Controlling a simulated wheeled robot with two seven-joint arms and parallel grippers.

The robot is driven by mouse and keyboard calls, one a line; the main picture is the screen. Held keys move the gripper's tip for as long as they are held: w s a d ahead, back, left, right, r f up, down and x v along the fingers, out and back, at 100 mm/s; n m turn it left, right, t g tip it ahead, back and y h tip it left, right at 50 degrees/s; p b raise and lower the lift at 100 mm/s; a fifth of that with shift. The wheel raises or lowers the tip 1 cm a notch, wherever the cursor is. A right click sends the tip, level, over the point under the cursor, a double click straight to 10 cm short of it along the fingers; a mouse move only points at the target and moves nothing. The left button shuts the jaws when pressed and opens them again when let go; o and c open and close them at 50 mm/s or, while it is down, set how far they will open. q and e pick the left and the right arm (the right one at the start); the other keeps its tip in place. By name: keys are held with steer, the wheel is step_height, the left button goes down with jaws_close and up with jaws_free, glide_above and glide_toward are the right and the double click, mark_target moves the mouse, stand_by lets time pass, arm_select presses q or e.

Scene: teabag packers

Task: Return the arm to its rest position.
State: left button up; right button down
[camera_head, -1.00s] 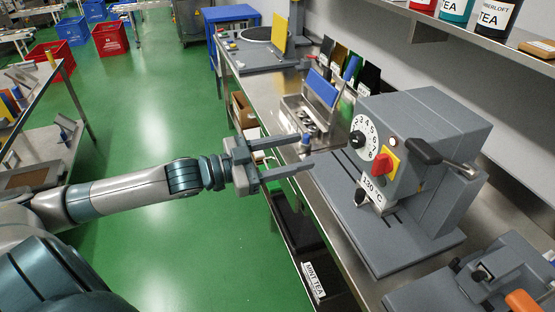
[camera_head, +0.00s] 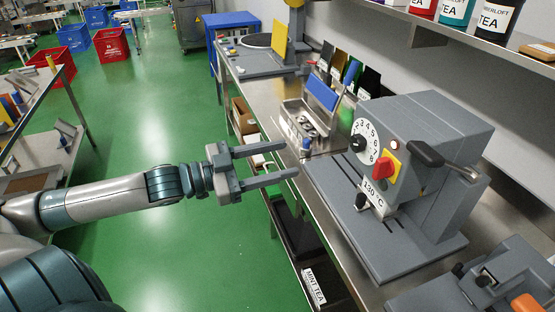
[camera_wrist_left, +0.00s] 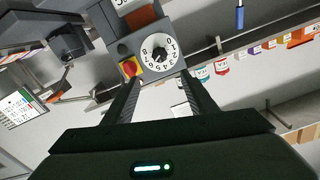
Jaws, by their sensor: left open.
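My left gripper (camera_head: 290,160) is open and empty in the head view. Its two fingers point right, toward the grey sealing machine (camera_head: 435,150), with a gap between them and it. The machine has a white number dial (camera_head: 366,135), a red knob on a yellow plate (camera_head: 385,165) and a "130 °C" label. In the left wrist view the dial (camera_wrist_left: 160,52) shows between and beyond the two open fingers (camera_wrist_left: 157,95). My left arm stretches in from the left over the green floor. My right gripper is not in view.
The steel bench (camera_head: 262,105) runs along the right, with a metal holder (camera_head: 312,122) and its blue panel near the fingers. A grey device (camera_head: 490,285) with an orange handle is at the lower right. Tea tins (camera_head: 497,15) stand on the shelf. Green floor (camera_head: 170,265) is open at left.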

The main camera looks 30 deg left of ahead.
arm_select(q)
steer(key=shift+w+a+f, duration=0.1)
